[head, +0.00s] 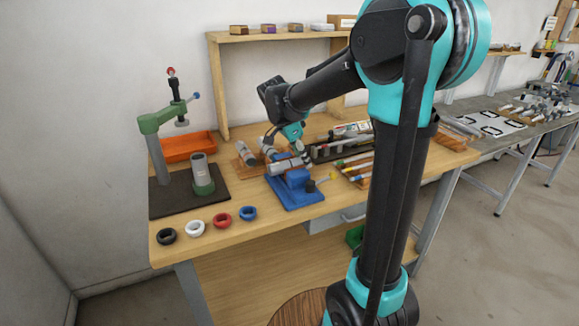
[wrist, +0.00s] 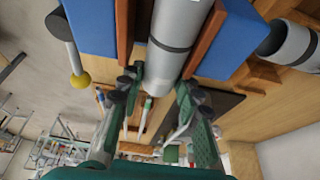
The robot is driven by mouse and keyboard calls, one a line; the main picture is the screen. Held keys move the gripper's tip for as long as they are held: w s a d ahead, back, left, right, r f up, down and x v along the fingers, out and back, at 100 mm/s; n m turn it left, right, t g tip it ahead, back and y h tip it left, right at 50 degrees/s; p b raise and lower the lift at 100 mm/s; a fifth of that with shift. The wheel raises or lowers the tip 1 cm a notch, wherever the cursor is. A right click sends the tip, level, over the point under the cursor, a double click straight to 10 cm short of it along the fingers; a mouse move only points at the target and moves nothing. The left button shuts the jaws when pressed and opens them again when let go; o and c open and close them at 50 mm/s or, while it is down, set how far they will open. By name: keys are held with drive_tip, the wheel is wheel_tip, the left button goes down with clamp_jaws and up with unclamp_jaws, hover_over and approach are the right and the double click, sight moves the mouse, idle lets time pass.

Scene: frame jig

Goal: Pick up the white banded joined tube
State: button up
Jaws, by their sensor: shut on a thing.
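The white banded joined tube (head: 284,167) lies in the blue vise (head: 295,194) on the wooden bench. In the wrist view the tube (wrist: 178,38) is pale grey-white with a dark band, between two reddish-brown jaw pads of the blue vise (wrist: 90,25). My gripper (head: 304,158) is at the tube, over the vise. In the wrist view my gripper's fingers (wrist: 163,80) are on both sides of the tube's near end, shut on it. I cannot tell whether the tube has lifted off the vise. Its far end is out of the wrist view.
Another banded tube (wrist: 290,45) lies on a wooden rack beside the vise. A green press (head: 150,124) and an orange tray (head: 188,146) stand at left. Several coloured rings (head: 221,221) line the bench's front edge. A yellow-tipped vise handle (wrist: 80,80) sticks out nearby.

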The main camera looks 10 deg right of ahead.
clamp_jaws()
drive_tip(key=shift+r, duration=0.15)
